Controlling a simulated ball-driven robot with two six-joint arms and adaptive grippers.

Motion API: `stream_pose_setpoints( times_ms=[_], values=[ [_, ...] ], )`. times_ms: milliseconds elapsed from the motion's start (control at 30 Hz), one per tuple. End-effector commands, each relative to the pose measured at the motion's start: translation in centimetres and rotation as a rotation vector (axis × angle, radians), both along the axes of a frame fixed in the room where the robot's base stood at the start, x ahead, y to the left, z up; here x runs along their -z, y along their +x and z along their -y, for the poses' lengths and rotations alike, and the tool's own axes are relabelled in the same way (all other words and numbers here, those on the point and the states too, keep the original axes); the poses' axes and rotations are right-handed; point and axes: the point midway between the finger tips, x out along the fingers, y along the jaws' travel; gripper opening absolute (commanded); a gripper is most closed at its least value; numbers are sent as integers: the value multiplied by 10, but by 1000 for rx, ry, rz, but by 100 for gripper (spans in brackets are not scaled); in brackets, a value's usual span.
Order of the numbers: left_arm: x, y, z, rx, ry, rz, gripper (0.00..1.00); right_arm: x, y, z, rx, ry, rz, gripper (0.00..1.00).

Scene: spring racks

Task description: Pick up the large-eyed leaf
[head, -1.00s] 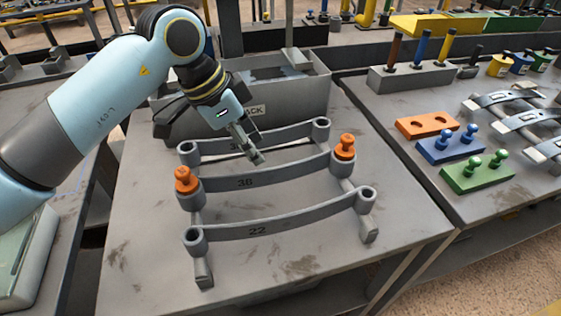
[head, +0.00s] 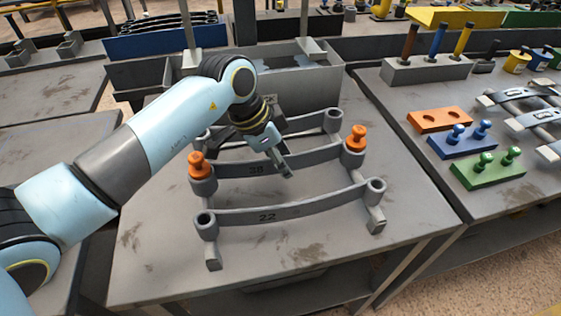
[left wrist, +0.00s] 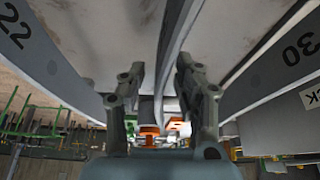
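Three curved grey leaves lie across a rack: leaf 30 (head: 303,127) at the back, leaf 38 (head: 235,170) in the middle, leaf 22 (head: 300,209) in front. Orange pins (head: 198,163) (head: 356,138) stand in the eyes of leaf 38. I cannot tell for sure which eyes are largest. My left gripper (head: 286,170) points down at the middle of leaf 38. In the left wrist view its fingers (left wrist: 160,72) are apart, with a leaf edge (left wrist: 178,30) running between them; contact is unclear. Leaf 22 (left wrist: 50,60) and leaf 30 (left wrist: 270,75) lie on either side. My right gripper is out of view.
A grey bin (head: 310,80) stands behind the rack. On the right bench are orange (head: 440,119), blue (head: 462,142) and green (head: 487,170) blocks, a peg block (head: 425,69) and more leaves. The table front is clear.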

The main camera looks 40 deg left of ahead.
Motion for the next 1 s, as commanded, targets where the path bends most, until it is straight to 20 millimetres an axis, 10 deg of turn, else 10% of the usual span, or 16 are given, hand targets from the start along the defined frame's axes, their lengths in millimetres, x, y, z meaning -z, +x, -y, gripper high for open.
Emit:
stream_pose_setpoints(
  times_ms=[233, 1000],
  values=[
    [0, 0, 0, 0, 0, 0, 0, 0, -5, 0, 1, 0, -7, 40],
    [-11, 4, -5, 5, 0, 6, 0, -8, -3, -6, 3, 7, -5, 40]
  ],
)
